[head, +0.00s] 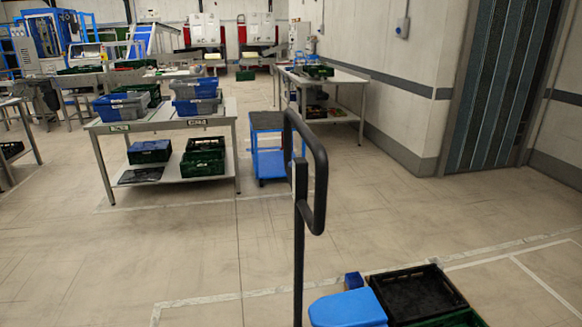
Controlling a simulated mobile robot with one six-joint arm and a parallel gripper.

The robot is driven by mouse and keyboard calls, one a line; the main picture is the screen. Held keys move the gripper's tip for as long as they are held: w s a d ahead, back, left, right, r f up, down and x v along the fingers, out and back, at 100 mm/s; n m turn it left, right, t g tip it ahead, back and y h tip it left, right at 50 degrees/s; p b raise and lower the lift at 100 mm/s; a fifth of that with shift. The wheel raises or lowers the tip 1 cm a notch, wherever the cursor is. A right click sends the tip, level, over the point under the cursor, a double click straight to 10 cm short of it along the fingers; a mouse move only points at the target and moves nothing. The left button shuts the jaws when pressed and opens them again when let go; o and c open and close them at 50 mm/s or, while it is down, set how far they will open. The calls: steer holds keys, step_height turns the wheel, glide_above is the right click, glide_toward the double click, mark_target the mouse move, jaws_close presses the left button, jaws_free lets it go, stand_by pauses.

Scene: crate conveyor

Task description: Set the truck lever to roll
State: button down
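A truck handle (318,185), a black loop on a dark upright pole (299,265), stands in the middle foreground. The truck's blue body (347,309) is at the bottom, right of the pole. The lever cannot be made out clearly at this size; a small grey part shows by the loop's left side, and I cannot tell its setting. My gripper is not in view.
A black crate (420,285) stands beside the blue body, with a green crate (462,319) in front. A table (160,126) with blue and green crates stands back left, beside a blue trolley (270,160). Another table (345,78) is farther back. Floor (400,215) around the handle is clear.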

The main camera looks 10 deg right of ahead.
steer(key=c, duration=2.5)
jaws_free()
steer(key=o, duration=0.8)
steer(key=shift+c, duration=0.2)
